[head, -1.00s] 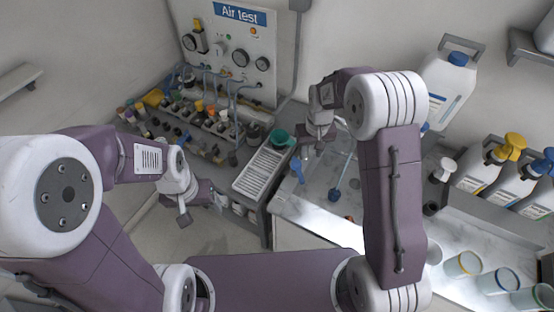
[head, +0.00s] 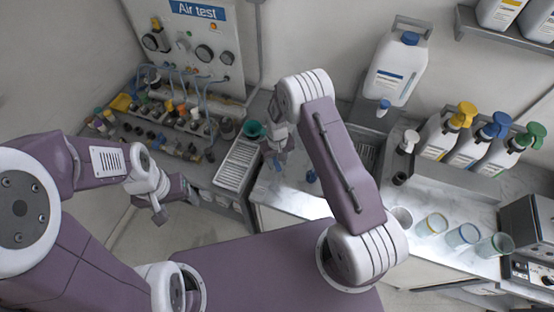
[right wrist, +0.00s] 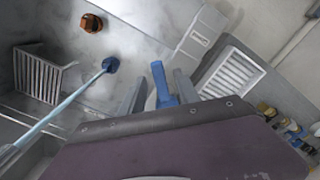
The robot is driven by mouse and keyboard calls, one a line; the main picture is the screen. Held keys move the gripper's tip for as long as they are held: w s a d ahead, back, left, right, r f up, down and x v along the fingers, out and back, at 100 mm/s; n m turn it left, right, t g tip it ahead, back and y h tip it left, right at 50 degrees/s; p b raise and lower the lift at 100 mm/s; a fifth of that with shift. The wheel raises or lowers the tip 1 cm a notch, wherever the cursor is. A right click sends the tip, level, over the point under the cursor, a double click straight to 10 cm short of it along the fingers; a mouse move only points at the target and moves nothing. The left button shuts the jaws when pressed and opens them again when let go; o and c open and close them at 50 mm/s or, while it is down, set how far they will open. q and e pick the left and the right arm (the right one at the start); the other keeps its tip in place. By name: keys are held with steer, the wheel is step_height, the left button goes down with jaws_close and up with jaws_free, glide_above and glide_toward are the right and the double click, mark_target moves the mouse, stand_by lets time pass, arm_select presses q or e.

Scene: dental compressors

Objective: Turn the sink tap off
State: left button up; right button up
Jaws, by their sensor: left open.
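A small blue lever (head: 277,166), which looks like the tap handle, stands at the left end of the white counter. In the right wrist view the blue lever (right wrist: 162,82) lies between the fingers of my right gripper (right wrist: 160,92). These fingers are apart, with a gap on the left; contact on the right is unclear. In the head view my right gripper (head: 277,148) is just above the lever and partly covers it. The tap's spout and any water cannot be made out. My left gripper (head: 158,208) is open and empty, away from the counter at left.
A white jug (head: 398,72) stands behind my right arm. Pump bottles (head: 440,130) and cups (head: 432,225) are at right. A slotted tray (head: 240,165) and teal cup (head: 253,130) are at left.

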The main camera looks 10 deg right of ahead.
jaws_close()
stand_by(1.4)
